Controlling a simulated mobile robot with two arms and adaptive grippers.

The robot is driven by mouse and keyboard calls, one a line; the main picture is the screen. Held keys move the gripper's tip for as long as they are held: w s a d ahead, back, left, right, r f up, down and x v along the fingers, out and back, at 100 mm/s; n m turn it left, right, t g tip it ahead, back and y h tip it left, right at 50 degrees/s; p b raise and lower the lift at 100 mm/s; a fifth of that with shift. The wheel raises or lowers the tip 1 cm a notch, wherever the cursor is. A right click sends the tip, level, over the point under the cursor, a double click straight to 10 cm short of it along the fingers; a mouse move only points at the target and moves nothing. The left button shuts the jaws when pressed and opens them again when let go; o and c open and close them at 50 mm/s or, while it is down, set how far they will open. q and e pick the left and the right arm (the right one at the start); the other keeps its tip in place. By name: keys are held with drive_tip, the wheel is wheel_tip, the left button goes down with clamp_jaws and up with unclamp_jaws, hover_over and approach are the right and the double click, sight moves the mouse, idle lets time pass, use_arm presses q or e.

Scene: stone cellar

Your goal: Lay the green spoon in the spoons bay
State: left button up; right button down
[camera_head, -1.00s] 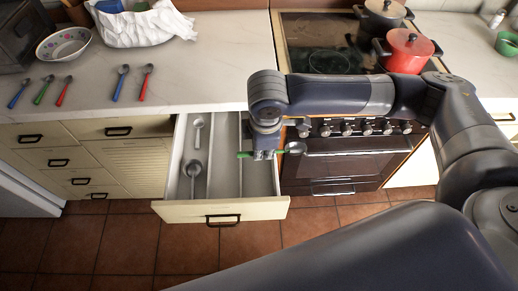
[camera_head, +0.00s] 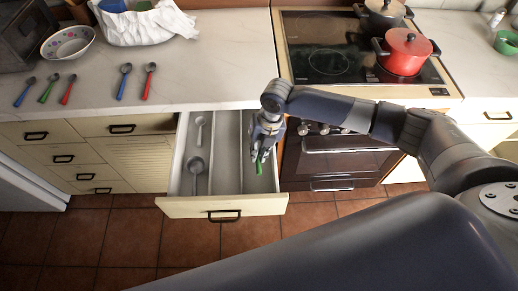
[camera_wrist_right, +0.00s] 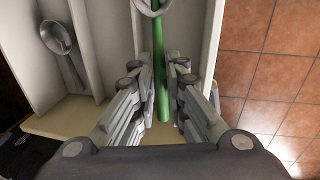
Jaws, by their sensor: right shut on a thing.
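The green spoon (camera_head: 259,167) is in my right gripper (camera_head: 262,153), over the right-hand part of the open drawer (camera_head: 190,207). In the right wrist view my gripper's fingers (camera_wrist_right: 161,85) close around its green handle (camera_wrist_right: 161,60). The spoon points along the drawer, with its metal bowl (camera_wrist_right: 153,6) cut off at the top edge. Whether it touches the drawer floor I cannot tell. The left bay holds silver spoons (camera_head: 196,166); one also shows in the right wrist view (camera_wrist_right: 56,38). No label shows on the bays. My left gripper is not in view.
Dividers (camera_head: 242,181) run lengthwise in the drawer. Blue, green and red-handled spoons (camera_head: 47,88) lie on the counter (camera_head: 215,75), near a bowl (camera_head: 68,43). The stove (camera_head: 345,60) with a red pot (camera_head: 405,52) stands right of the drawer.

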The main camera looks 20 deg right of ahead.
drive_tip(key=shift+f+n, duration=0.4)
wheel_tip(320, 180, down, 5)
drive_tip(key=b, duration=0.5)
drive_tip(key=shift+f+b, duration=1)
drive_tip(key=shift+f, duration=0.85)
drive_tip(key=c, duration=1.5)
unclamp_jaws()
drive_tip(key=shift+c, duration=0.2)
drive_tip(key=shift+w, duration=0.1)
drive_tip(key=shift+o, duration=0.3)
drive_tip(key=shift+d, duration=0.15)
